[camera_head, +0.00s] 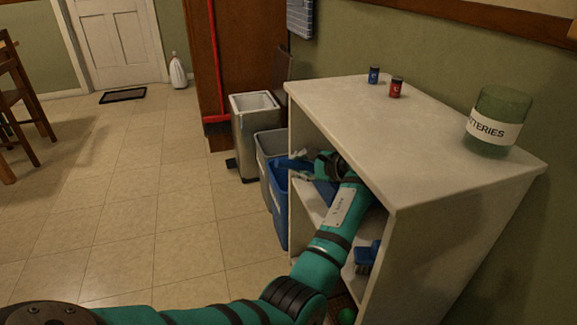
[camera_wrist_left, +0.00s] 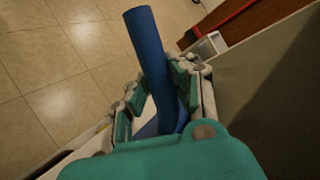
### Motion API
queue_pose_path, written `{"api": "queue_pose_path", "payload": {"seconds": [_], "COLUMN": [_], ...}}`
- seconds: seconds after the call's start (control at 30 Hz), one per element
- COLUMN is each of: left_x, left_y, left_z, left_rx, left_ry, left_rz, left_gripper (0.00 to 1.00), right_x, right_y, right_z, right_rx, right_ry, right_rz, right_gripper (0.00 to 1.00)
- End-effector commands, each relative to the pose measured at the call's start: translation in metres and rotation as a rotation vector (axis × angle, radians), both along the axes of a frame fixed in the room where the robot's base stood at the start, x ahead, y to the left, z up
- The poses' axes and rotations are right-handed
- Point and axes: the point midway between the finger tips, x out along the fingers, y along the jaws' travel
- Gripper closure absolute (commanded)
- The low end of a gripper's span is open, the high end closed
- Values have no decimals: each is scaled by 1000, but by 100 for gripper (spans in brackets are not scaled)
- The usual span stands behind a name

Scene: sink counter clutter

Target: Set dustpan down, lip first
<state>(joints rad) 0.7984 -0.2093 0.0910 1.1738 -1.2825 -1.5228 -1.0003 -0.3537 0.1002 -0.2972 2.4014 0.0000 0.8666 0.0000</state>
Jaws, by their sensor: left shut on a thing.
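The blue dustpan (camera_head: 325,192) is partly visible in the head view, at the open side of the white shelf unit (camera_head: 400,130). Its round blue handle (camera_wrist_left: 146,45) shows clearly in the left wrist view. My left gripper (camera_head: 308,164) is shut on that handle, with a finger on each side in the wrist view. My arm hides much of the pan. I cannot tell whether its lip touches the shelf board (camera_head: 308,203). My right gripper is not in view.
A blue bin (camera_head: 277,208), a grey bin (camera_head: 268,146) and a steel bin (camera_head: 255,132) stand left of the unit. A blue item (camera_head: 366,256) lies on the shelf. Two small cans and a battery jar (camera_head: 494,122) stand on top. The tiled floor (camera_head: 120,210) is clear.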

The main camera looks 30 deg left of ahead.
Motion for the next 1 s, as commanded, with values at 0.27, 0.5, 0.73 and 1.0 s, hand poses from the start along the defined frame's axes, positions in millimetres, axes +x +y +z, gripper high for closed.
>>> {"api": "queue_pose_path", "payload": {"seconds": [0.27,0.5,0.73,1.0], "left_x": [26,42,47,47], "left_y": [-22,-36,-40,-40], "left_z": [-6,-10,-10,-10], "left_rx": [2,0,0,0], "left_ry": [-1,-2,-2,-2], "left_rz": [-1,-1,0,0], "left_gripper": [100,100,100,78], "right_x": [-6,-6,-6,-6], "right_y": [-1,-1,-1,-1], "right_z": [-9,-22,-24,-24], "right_rx": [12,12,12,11], "right_ry": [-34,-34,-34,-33], "right_rz": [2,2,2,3], "right_gripper": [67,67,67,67]}}
